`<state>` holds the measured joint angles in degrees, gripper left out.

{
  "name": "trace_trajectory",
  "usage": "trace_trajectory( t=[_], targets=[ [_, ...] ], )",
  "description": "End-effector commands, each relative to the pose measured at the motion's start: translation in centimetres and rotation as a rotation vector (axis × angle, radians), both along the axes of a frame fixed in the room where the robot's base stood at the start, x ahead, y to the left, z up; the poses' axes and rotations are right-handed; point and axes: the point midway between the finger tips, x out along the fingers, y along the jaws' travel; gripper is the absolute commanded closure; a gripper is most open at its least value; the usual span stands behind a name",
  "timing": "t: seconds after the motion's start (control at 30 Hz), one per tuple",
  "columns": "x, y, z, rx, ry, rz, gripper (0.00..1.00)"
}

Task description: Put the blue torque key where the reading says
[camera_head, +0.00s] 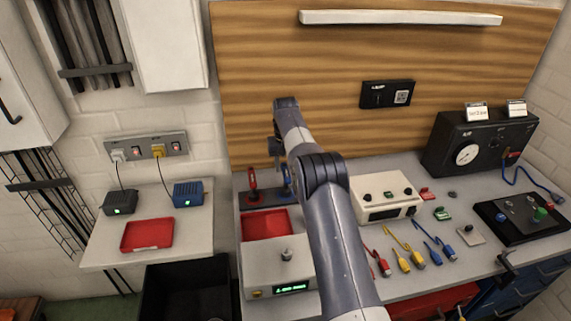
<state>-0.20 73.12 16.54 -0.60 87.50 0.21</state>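A blue-handled tool (287,177), which looks like the blue torque key, stands in a dark rack (263,197) at the back left of the bench. A red-handled tool (253,179) stands beside it on the left. My gripper (277,158) is just above and beside the blue tool, pointing down. Its fingers are small and partly merge with the dark parts, so I cannot tell whether they touch the tool. A pale box (270,263) has a lit green display (292,288); its text is too small to read surely. A black unit (476,142) carries a round dial (466,154).
A red tray (266,224) lies in front of the rack, another (147,235) on the left shelf. A cream instrument (385,196) and several coloured leads (410,250) lie right of my arm. A black bin (188,290) stands below. My arm hides the bench middle.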

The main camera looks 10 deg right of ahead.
Motion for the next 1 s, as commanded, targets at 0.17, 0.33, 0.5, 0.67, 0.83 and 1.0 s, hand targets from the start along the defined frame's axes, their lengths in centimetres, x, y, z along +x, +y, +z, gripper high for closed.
trace_trajectory(
  t=[0.17,0.33,0.5,0.67,0.83,1.0],
  targets=[
    [0.0,0.0,0.0,0.0,0.0,0.0,0.53],
    [0.0,0.0,0.1,0.0,0.0,0.0,0.53],
    [-0.1,0.0,2.2,0.0,-0.003,0.0,0.53],
    [-0.2,0.1,5.1,0.0,-0.003,0.0,0.53],
    [-0.3,0.1,7.0,0.0,-0.001,0.0,0.53],
    [-0.4,0.1,7.5,0.0,0.001,0.0,0.53]
  ],
)
